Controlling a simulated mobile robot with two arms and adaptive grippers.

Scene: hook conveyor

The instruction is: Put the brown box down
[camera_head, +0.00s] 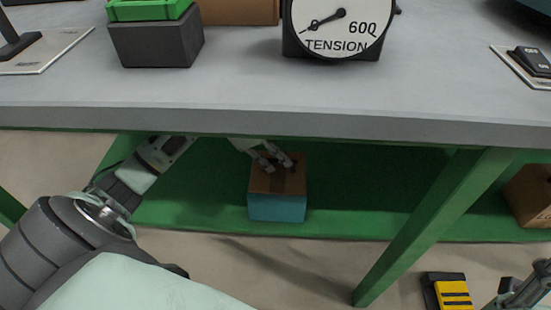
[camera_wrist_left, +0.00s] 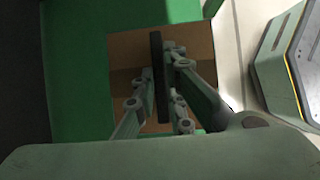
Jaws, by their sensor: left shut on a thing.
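The brown box (camera_head: 287,180), with a brown top and a teal lower part, is under the table at the green lower shelf (camera_head: 350,195), near its front edge. I cannot tell whether its base touches the shelf. My left gripper (camera_head: 275,163) reaches in from the left under the tabletop and is shut on the box at its top. In the left wrist view the box's brown top (camera_wrist_left: 125,48) shows behind the fingers (camera_wrist_left: 158,90), with green shelf beside it. What seems to be my right gripper (camera_head: 518,292) shows only partly at the lower right corner.
The grey tabletop (camera_head: 240,85) hangs over the shelf. A green table leg (camera_head: 430,225) stands right of the box. Another brown box (camera_head: 530,195) sits at the far right. A yellow and black object (camera_head: 447,292) is at lower right. A tension gauge (camera_head: 340,25) stands above.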

